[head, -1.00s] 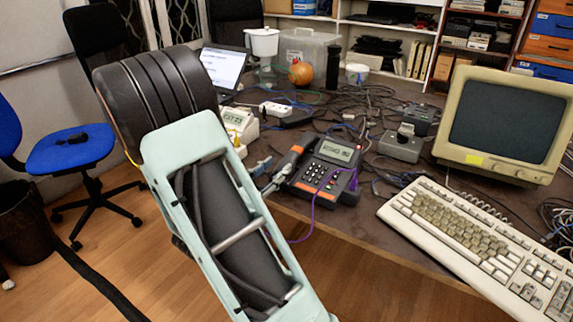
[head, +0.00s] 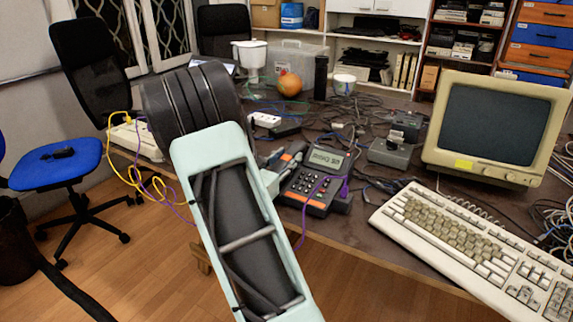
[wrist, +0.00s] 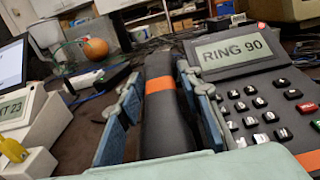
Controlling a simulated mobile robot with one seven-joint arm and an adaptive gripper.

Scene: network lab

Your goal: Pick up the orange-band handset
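The dark handset (wrist: 160,112) with an orange band lies along the left side of the desk phone (wrist: 250,75), whose display reads "RING 90". In the wrist view my gripper (wrist: 162,92) is open, with one blue-grey finger on each side of the handset. A narrow gap shows at the left finger; contact at the right finger is unclear. The near end of the handset is hidden by the pale gripper body. In the head view the phone (head: 318,182) sits near the desk's front edge, and my arm partly hides the handset (head: 297,149).
Another phone-like device (wrist: 22,115) with a display and yellow plug stands left in the wrist view. A keyboard (head: 465,240) and monitor (head: 500,128) are right of the phone. A purple cable (head: 306,215) hangs over the front edge. Tangled cables lie behind.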

